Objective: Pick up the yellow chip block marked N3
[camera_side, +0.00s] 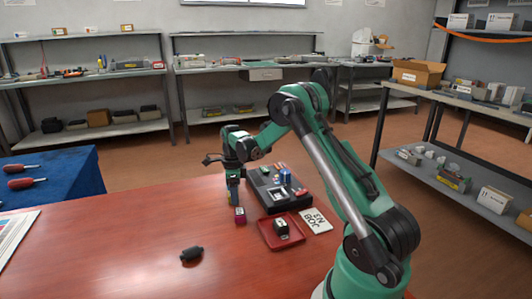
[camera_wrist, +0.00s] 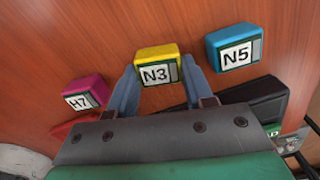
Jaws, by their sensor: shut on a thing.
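The yellow chip block marked N3 (camera_wrist: 157,66) sits between the two fingers of my gripper (camera_wrist: 161,84) in the wrist view, with its label facing the camera. The fingers are shut on its sides. In the side view my gripper (camera_side: 233,192) points down at the red-brown table, and only a small bit of yellow shows at its fingertips. I cannot tell whether the block touches the table. A magenta block marked H7 (camera_wrist: 85,94) is to the left in the wrist view, and a blue block marked N5 (camera_wrist: 233,46) is to the right.
The magenta block (camera_side: 239,215) stands close to my gripper in the side view. A black tray (camera_side: 262,190) with small parts is to the right. A red tray (camera_side: 268,237) holds a dark block, beside a white card (camera_side: 316,221).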

